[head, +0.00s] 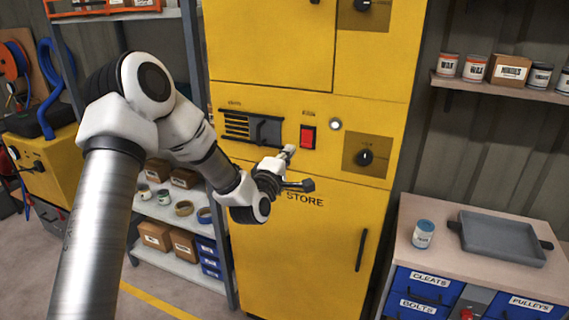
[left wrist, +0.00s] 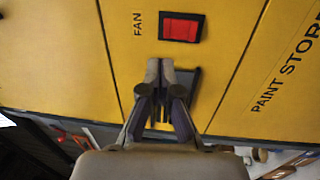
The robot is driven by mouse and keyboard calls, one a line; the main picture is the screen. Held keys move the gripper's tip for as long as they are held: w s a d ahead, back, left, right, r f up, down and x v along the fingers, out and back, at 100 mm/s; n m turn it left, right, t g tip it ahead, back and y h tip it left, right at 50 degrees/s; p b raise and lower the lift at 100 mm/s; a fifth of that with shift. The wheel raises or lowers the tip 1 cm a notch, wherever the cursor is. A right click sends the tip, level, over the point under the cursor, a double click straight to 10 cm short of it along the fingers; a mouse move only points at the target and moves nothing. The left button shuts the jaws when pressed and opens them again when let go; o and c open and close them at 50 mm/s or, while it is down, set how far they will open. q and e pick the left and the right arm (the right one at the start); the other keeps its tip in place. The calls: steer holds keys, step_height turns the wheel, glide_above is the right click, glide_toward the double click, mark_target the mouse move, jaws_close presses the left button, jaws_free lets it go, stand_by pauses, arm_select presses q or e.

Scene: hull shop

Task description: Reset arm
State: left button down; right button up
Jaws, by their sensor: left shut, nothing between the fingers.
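My left gripper (head: 289,150) is in front of the yellow paint store cabinet (head: 298,245). Its fingertips are together with nothing between them, as the left wrist view (left wrist: 160,66) shows. In the head view the fingertips are just left of and below a red rocker switch (head: 308,137). The left wrist view shows this switch (left wrist: 181,28) beyond the tips, with the label FAN beside it. A dark part (left wrist: 190,88) on the panel is partly hidden behind the fingers. I cannot tell whether the tips touch the panel. My right gripper is not in view.
The panel carries a slotted vent with a dark slider (head: 266,131), a round pale lamp (head: 335,124) and a black knob (head: 365,157). A workbench at right holds a grey tray (head: 503,238) and a blue-lidded jar (head: 423,234). Shelves (head: 178,268) with boxes stand at left.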

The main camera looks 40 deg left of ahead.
arm_select(q)
steer(key=shift+s+d+r, duration=0.15)
steer(key=shift+s+r, duration=0.05)
steer(key=shift+s, duration=0.45)
steer(key=shift+s+d+r, duration=0.1)
steer(key=shift+s+r, duration=0.1)
steer(key=shift+s, duration=0.4)
